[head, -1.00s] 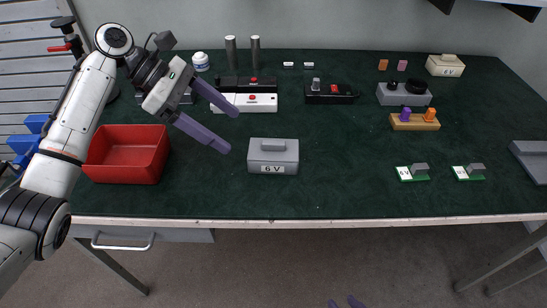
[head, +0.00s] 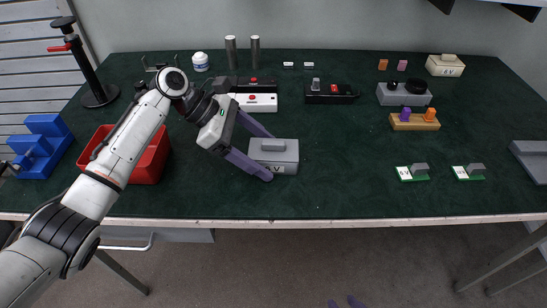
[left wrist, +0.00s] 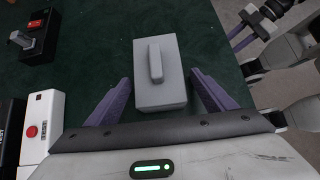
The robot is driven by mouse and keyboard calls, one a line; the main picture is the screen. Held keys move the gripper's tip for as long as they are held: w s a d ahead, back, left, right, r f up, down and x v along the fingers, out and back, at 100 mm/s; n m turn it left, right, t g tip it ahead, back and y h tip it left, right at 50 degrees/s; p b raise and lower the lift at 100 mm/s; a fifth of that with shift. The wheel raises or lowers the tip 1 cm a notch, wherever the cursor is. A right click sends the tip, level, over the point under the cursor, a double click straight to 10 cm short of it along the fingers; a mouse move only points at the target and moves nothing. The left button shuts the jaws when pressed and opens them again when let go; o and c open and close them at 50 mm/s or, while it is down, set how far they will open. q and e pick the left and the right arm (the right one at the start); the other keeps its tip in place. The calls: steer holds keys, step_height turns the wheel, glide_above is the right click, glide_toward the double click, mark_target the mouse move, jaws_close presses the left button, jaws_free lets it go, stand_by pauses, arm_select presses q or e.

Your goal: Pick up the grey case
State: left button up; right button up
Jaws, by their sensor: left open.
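The grey case (head: 281,152) is a box with a raised handle on its lid and a label on its front, on the green table mat. My left gripper (head: 272,156) is open at its left side in the head view, its near finger partly covering the label. In the left wrist view the case (left wrist: 160,88) lies ahead between the two purple fingers of the left gripper (left wrist: 164,90), with gaps on both sides. My right gripper (head: 346,303) shows only as purple tips at the bottom edge, over the floor.
A red bin (head: 150,160) and a blue holder (head: 42,147) stand left of the case. A white box with a red button (head: 258,103) and a black switch box (head: 332,94) are behind it.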

mark_target(262, 148)
arm_select(q)
steer(key=c, duration=1.2)
step_height(262, 148, up, 10)
steer(key=shift+r, duration=0.1)
step_height(262, 148, down, 10)
steer(key=shift+r, duration=0.1)
